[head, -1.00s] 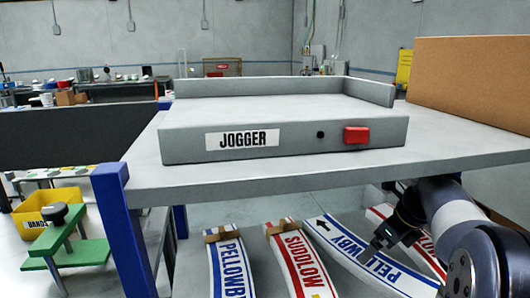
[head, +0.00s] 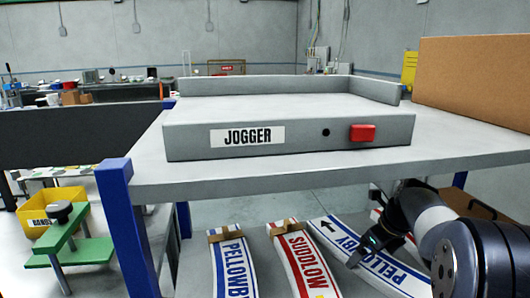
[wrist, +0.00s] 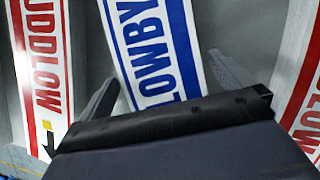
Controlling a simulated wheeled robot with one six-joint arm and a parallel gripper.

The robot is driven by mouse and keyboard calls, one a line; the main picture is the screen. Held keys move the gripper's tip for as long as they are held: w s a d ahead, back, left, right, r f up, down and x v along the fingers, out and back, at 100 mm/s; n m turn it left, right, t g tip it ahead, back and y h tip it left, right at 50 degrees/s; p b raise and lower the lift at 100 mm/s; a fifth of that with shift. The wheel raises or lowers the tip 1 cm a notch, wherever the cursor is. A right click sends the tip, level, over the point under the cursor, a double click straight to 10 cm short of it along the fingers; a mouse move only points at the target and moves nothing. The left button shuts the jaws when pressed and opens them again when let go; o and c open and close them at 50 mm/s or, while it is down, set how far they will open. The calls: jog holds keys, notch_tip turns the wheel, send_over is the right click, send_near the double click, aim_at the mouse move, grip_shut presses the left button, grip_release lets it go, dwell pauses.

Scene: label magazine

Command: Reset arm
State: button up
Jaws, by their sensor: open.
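My gripper (head: 362,254) is at the lower right of the head view, below the table top and over the label stacks. In the wrist view my gripper (wrist: 165,85) is open, with its two fingers spread and nothing held between them. A blue-bordered PELLOWBY label stack (wrist: 155,40) lies beyond and between the fingers; I cannot tell how far below them. It also shows in the head view (head: 335,238), partly covered by my gripper. A red-bordered stack (wrist: 40,70) is to the left in the wrist view, and another red-bordered stack (wrist: 303,85) is at the right.
The grey table (head: 250,177) carries the JOGGER tray (head: 190,143) with a red button (head: 362,133); its edge overhangs near my arm. A brown board (head: 475,80) stands at the right. A yellow bin (head: 50,205) and green clamp (head: 75,240) are at the left.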

jog(key=v, duration=0.5)
jog(key=shift+s+d+p, duration=0.4)
jog(key=s+d, duration=0.2)
jog(key=s, duration=0.1)
jog(key=s+d, duration=0.2)
jog(key=s, duration=0.1)
jog(key=s+d, duration=0.2)
jog(key=s, duration=0.1)
send_over(368, 255)
jog(key=s, duration=0.2)
jog(key=shift+w+d+f, duration=0.25)
jog(key=shift+d+f, duration=0.1)
jog(key=shift+f, duration=0.05)
jog(key=b+x, duration=0.1)
jog(key=x, duration=0.4)
jog(key=shift+s+f, duration=0.1)
notch_tip(368, 255, up, 3)
jog(key=shift+d+f+p, duration=0.1)
jog(key=shift+p, duration=1.15)
jog(key=shift+r+p, duration=0.65)
jog(key=shift+p, duration=0.15)
jog(key=s+d+p, duration=0.2)
jog(key=s+d, duration=0.6)
jog(key=s, duration=0.5)
jog(key=s+d+p, duration=0.2)
jog(key=s+d, duration=0.7)
jog(key=s, duration=0.4)
jog(key=shift+d, duration=0.15)
jog(key=shift+r+p, duration=0.1)
jog(key=shift+p, duration=0.2)
